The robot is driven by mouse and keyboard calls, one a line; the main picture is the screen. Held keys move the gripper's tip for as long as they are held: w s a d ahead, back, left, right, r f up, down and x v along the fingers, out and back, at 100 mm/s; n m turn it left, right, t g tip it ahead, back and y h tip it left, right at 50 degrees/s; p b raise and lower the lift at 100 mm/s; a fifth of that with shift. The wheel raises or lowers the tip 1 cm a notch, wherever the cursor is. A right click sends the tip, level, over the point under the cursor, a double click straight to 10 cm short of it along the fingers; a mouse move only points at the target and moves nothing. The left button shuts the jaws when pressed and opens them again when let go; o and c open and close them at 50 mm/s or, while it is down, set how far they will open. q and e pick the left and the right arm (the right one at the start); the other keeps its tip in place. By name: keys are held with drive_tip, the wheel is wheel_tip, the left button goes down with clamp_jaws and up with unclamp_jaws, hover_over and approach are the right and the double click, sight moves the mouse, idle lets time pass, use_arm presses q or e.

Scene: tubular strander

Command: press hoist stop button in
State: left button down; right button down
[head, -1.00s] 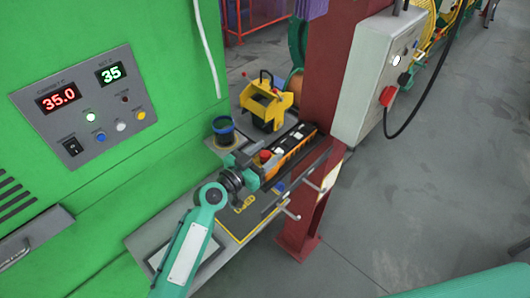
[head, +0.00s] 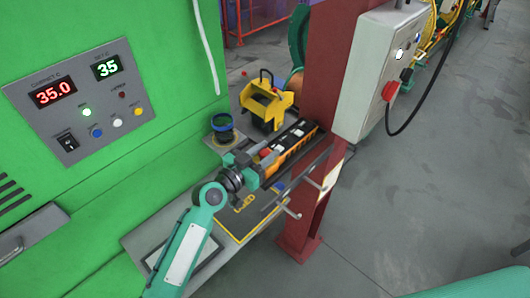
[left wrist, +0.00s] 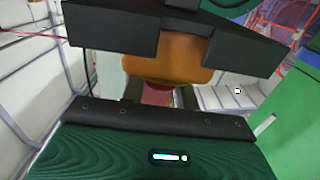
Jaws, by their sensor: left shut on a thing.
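The hoist pendant (head: 297,139) is a long orange and black box with pale buttons along its face. Its red stop button (head: 265,152) shows at the near end, close to my left gripper. My left gripper (head: 256,167) is shut on the pendant's near end and holds it at a slant over the grey bench. In the left wrist view the orange pendant body (left wrist: 168,62) sits between the dark fingers, with a pinkish-red part (left wrist: 157,95) below it. I cannot tell how far in the stop button sits. My right gripper is not in view.
A yellow and black holder (head: 267,103) and a dark blue-rimmed cup (head: 222,128) stand behind the pendant. A red post (head: 318,100) with a grey switch box (head: 378,70) rises at right. The green machine (head: 170,50) stands at left. Open floor lies at right.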

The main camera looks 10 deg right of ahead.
use_arm(q)
drive_tip(key=c, duration=1)
unclamp_jaws()
drive_tip(key=shift+f, duration=0.25)
drive_tip(key=shift+c, duration=0.2)
drive_tip(key=b+v, duration=0.5)
drive_tip(key=v, duration=0.8)
drive_tip(key=shift+s+a, duration=0.2)
drive_tip(key=shift+a, duration=0.1)
